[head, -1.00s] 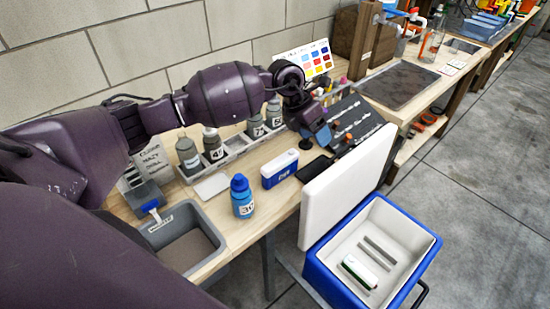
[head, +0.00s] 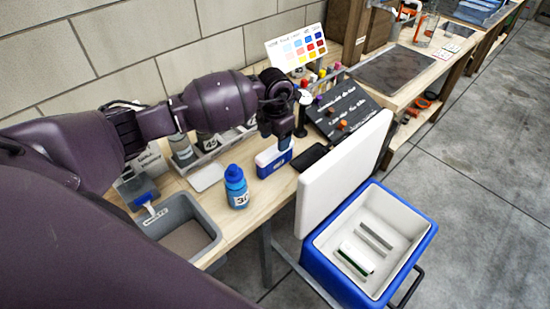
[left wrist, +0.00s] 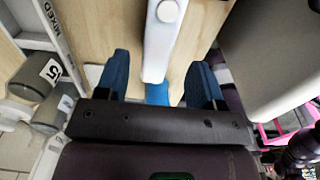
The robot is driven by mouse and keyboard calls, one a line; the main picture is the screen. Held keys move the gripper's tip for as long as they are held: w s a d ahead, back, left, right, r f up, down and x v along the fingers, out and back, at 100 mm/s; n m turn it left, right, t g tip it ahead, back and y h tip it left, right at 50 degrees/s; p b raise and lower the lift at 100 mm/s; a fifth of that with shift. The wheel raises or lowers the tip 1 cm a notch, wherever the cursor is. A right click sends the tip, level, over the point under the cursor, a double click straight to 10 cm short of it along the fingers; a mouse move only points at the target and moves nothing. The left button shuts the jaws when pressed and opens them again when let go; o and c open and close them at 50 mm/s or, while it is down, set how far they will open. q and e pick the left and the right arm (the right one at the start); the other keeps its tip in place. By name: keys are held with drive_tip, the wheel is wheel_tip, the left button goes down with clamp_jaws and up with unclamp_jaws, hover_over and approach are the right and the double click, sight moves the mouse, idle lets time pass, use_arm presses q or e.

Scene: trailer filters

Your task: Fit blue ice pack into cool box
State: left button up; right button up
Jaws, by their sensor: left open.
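The blue ice pack (head: 268,166), blue below with a white top, stands on the wooden bench beside the cool box. In the left wrist view its white top (left wrist: 158,45) reaches between my fingers. My left gripper (head: 286,143) is right above the pack in the head view and hides part of it. In the left wrist view the left gripper (left wrist: 160,80) is open, with one blue finger on each side of the pack. The blue cool box (head: 322,265) is open, its white lid (head: 340,180) raised on the bench side. A white and green pack (head: 357,257) lies inside. My right gripper is not in view.
A blue bottle (head: 236,188) and a grey bin (head: 205,215) stand left of the pack. Grey bottles in a rack (head: 205,160) are behind. A dark sloped board (head: 340,120) stands right of the pack. The raised lid stands between bench and box opening.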

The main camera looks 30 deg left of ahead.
sight(275, 148)
use_arm(q)
drive_tip(key=shift+w+f, duration=0.1)
drive_tip(key=shift+f, duration=2.4)
